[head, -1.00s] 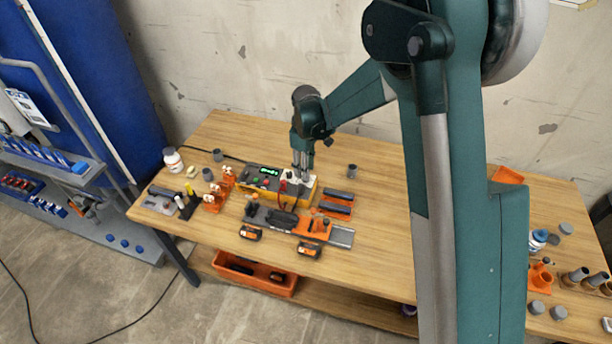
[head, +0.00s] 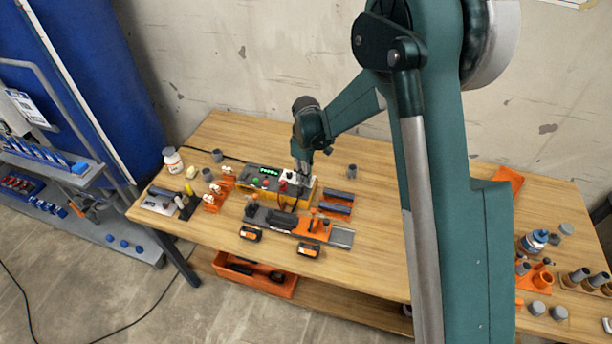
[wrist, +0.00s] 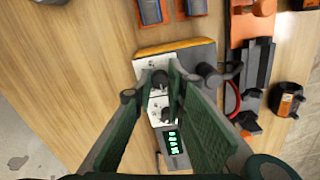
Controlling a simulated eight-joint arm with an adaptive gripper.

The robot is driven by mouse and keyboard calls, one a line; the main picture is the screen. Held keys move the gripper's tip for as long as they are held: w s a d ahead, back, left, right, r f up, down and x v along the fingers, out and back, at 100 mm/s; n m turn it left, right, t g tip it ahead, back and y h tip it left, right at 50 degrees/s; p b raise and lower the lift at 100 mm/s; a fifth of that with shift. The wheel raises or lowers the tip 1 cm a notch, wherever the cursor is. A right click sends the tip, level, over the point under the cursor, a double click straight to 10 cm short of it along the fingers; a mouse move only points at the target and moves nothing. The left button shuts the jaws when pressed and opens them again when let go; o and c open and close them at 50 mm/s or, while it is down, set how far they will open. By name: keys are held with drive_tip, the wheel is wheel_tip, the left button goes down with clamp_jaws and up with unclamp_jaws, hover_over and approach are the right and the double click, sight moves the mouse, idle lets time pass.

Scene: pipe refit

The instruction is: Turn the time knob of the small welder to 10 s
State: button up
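The small welder (head: 256,186) is a grey and yellow box on the wooden bench, with a green lit display (head: 268,172). In the wrist view its white panel (wrist: 143,70) carries two black knobs, one farther (wrist: 159,79) and one nearer (wrist: 166,114), beside the green display (wrist: 173,145). I cannot read the dial marks. My gripper (wrist: 162,72) points down over the panel, its fingers parted on either side of the farther knob. It also shows in the head view (head: 302,178). I cannot tell whether the fingers touch the knob.
Orange holders with white parts (head: 216,193) stand left of the welder. A black and orange clamp tool (head: 285,218) lies in front, with dark batteries (head: 309,249) nearby. Grey bars on an orange tray (head: 336,203) lie to the right.

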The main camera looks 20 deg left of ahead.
drive_tip(key=shift+m, duration=0.3)
drive_tip(key=m+b, duration=0.2)
drive_tip(key=m, duration=0.1)
drive_tip(key=shift+m+b, duration=0.7)
drive_tip(key=shift+m, duration=1.4)
drive_tip(key=o, duration=0.9)
drive_tip(key=shift+r, duration=0.1)
drive_tip(key=shift+r, duration=5.95)
